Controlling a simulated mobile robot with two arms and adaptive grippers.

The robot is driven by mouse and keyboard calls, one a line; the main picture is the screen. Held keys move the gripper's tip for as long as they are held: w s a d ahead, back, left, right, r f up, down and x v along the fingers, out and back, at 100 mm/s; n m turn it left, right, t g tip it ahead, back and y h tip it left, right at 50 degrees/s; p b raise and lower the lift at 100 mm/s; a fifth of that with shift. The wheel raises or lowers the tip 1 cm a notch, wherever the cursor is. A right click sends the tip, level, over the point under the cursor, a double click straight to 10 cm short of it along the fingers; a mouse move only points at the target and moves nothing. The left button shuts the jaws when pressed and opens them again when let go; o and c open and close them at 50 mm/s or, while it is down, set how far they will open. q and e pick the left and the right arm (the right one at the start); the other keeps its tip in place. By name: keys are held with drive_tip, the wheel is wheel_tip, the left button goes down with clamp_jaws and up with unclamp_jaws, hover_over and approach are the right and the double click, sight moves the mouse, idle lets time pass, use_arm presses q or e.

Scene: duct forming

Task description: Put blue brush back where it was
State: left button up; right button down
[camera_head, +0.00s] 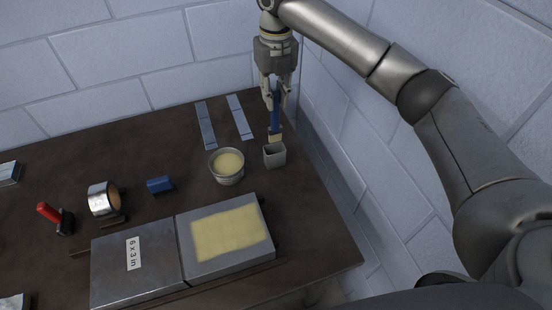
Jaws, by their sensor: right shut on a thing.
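The blue brush (275,121) is upright, its pale bristle end pointing down. My right gripper (275,99) is shut on the upper part of its blue handle. The bristles are at the top of a small grey square holder (275,156) on the table, over or just inside its opening; I cannot tell how deep. My left gripper does not show in the head view.
A bowl of yellow paste (228,166) stands just left of the holder. Two flat strips (240,117) lie behind it. A metal block (138,262) labelled "6 x 3 in" adjoins a paste-covered block (228,236) in front. The wall (340,170) is close on the right.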

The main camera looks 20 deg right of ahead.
sight(274, 124)
drive_tip(key=f+p, duration=0.1)
drive_tip(key=f, duration=0.4)
drive_tip(key=shift+w+a+f+p, duration=0.1)
drive_tip(key=shift+a+f+p, duration=0.1)
drive_tip(key=shift+p, duration=0.2)
drive_tip(key=shift+f, duration=0.6)
wheel_tip(274, 124, down, 3)
drive_tip(key=shift+d+f+p, duration=0.1)
drive_tip(key=shift+f+p, duration=0.05)
drive_tip(key=shift+p, duration=0.45)
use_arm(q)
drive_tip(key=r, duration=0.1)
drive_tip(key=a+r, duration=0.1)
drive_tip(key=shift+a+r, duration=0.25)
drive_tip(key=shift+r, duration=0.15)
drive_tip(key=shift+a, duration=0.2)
use_arm(e)
drive_tip(key=shift+f, duration=0.1)
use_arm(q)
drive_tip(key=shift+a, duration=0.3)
use_arm(e)
drive_tip(key=c, duration=1.3)
unclamp_jaws()
drive_tip(key=shift+c, duration=0.2)
wheel_tip(274, 124, up, 12)
drive_tip(key=b, duration=0.3)
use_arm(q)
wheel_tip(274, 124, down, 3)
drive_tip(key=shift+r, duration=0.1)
